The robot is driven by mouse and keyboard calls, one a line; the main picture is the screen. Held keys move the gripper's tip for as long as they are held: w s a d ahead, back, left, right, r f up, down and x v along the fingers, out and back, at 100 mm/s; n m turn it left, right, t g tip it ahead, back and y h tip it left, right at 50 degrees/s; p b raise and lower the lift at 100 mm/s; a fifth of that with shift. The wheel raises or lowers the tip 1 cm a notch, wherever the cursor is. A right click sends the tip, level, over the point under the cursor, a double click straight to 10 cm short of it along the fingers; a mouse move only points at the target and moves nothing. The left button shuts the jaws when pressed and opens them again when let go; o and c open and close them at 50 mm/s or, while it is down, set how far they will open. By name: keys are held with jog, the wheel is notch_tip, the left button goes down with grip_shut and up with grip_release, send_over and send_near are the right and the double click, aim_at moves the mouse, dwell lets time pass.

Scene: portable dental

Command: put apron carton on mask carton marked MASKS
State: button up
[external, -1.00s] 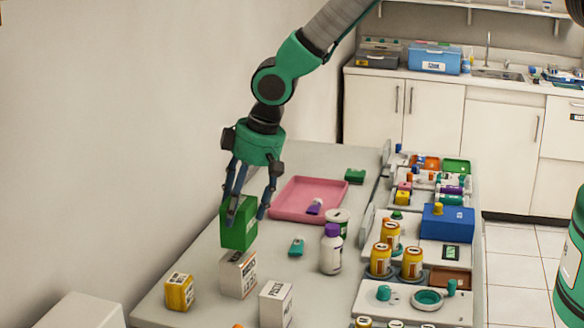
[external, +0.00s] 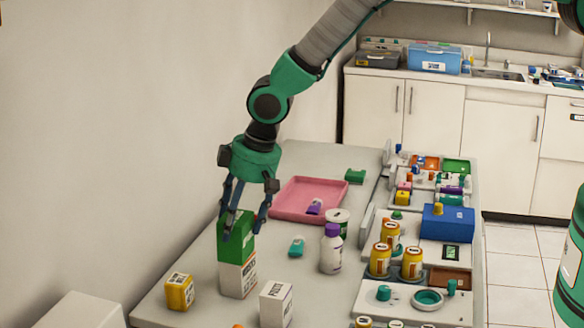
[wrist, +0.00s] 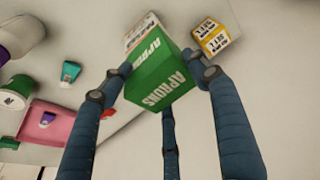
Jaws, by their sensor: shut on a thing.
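The green apron carton (external: 236,243), lettered APRONS in the wrist view (wrist: 163,77), is between the fingers of my gripper (external: 243,230). My gripper is shut on it. A white carton with dark lettering (external: 238,279) stands upright directly below it; I take it as the mask carton, though its lettering is too small to read surely. The green carton's bottom lines up with the white carton's top and looks touching or nearly so. In the wrist view part of the white carton (wrist: 139,32) shows behind the green one.
A yellow carton (external: 179,291) stands to the left and another white carton (external: 276,304) to the front right. A white bottle with a purple cap (external: 331,250), a teal item (external: 296,247) and a pink tray (external: 289,201) lie to the right and behind.

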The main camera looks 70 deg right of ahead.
jog(key=o, duration=1.5)
jog(key=v, duration=1.2)
jog(key=shift+d+r, duration=0.1)
